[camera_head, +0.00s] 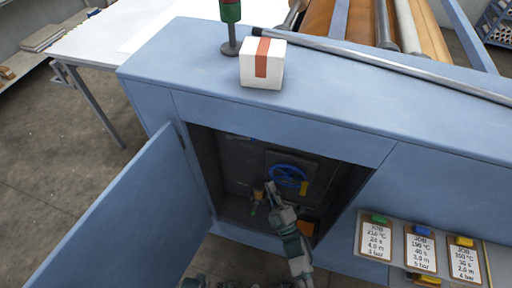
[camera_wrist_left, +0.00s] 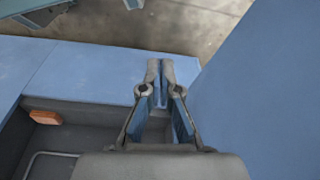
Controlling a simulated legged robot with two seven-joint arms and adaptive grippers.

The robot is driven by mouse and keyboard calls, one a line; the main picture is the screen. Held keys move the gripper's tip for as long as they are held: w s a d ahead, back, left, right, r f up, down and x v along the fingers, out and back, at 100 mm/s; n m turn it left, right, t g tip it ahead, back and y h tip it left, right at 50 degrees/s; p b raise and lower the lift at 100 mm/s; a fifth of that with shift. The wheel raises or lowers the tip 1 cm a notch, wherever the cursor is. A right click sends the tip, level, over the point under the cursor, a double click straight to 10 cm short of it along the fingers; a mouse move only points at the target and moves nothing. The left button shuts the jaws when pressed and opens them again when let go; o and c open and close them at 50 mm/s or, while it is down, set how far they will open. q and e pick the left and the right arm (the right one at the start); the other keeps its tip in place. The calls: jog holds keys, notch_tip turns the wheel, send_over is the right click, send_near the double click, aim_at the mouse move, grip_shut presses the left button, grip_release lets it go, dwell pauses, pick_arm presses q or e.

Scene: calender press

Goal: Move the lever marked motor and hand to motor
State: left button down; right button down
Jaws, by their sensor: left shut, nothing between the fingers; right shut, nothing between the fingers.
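The open cabinet (camera_head: 225,165) in the blue press body holds a dark panel with a blue handwheel (camera_head: 288,175). A small yellow part (camera_head: 304,187) sits at the wheel's lower right. A small brass-coloured part (camera_head: 258,195) with a green piece below it is left of my gripper. I cannot read motor or hand markings, so I cannot tell which part is the lever. My right gripper (camera_head: 270,187) is shut and empty inside the cabinet, just below and left of the wheel; contact cannot be told. My left gripper (camera_wrist_left: 160,68) is shut and empty in the left wrist view.
The blue cabinet door (camera_head: 135,220) stands open at left. A white box with an orange stripe (camera_head: 262,63) and a green-red post (camera_head: 231,25) stand on top. Job cards (camera_head: 375,240) hang at lower right. An orange-brown block (camera_wrist_left: 45,118) lies in the cabinet.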

jog(key=shift+w, duration=0.1)
